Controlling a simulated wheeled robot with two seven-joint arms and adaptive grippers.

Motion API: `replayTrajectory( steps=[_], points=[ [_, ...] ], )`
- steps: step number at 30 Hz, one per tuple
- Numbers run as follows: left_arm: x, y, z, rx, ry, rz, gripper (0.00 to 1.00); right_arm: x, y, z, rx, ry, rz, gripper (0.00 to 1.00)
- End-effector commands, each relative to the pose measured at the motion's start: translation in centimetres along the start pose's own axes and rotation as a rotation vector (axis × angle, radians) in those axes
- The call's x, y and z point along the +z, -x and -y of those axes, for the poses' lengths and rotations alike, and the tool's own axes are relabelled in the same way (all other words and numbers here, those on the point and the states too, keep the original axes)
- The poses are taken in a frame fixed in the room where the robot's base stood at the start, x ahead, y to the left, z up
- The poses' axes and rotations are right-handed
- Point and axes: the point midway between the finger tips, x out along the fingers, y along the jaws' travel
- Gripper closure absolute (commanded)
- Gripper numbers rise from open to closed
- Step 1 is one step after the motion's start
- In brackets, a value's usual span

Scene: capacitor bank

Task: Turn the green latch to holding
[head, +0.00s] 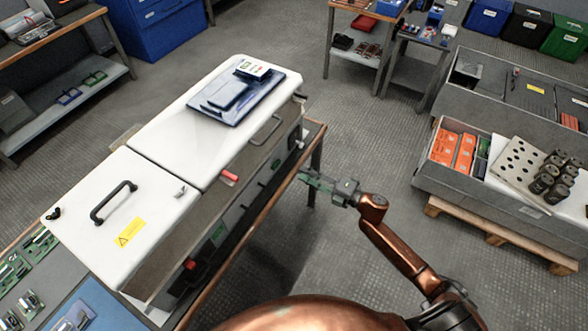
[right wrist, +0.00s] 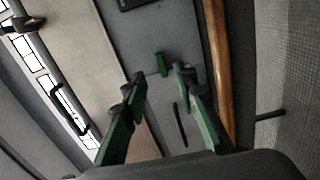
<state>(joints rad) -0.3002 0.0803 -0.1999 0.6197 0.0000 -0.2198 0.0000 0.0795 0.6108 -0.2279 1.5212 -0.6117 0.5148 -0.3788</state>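The green latch (right wrist: 162,64) shows in the right wrist view as a small green block on a grey face. It lies just beyond and between my right fingertips, with no contact that I can make out. My right gripper (right wrist: 160,78) is open, its two green fingers spread apart and empty. In the head view my right gripper (head: 308,176) is beside the right end of the white-lidded cabinet (head: 165,143), near the bench edge. I cannot pick out the latch for certain in the head view. My left gripper is out of view.
The cabinet lid carries a dark blue tray (head: 262,100) and a black handle (head: 113,201). A red handle (head: 229,177) is on its front. A brown bench edge (right wrist: 216,60) runs close to my right finger. Grey bins (head: 480,185) stand at right; the floor between is clear.

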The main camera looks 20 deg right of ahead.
Motion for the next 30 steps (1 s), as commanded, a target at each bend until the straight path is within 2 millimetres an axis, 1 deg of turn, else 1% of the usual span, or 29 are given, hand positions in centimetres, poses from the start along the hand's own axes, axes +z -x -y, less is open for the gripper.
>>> replayTrajectory(
  steps=[1,3,7,25,26,28,29,30],
  points=[
    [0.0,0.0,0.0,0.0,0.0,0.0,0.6,0.0,0.8,0.0,-0.001,0.001,0.0,0.73],
    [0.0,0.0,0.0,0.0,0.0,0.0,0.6,0.0,1.7,0.1,-0.002,0.0,0.001,0.73],
    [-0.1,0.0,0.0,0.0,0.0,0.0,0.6,0.0,2.5,0.0,-0.001,0.001,0.0,0.73],
    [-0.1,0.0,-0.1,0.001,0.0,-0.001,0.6,0.1,2.8,0.1,-0.002,-0.004,0.004,0.73],
    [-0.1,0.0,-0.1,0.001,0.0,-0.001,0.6,0.2,2.8,0.4,-0.004,-0.011,0.01,0.73],
    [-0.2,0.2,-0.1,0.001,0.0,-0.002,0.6,0.9,3.3,1.7,-0.017,-0.049,0.042,0.73],
    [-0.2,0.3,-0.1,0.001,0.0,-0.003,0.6,1.4,3.6,2.5,-0.025,-0.075,0.062,0.73],
    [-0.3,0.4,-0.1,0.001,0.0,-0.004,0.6,2.2,4.2,4.0,-0.041,-0.116,0.099,0.73]
  ],
)
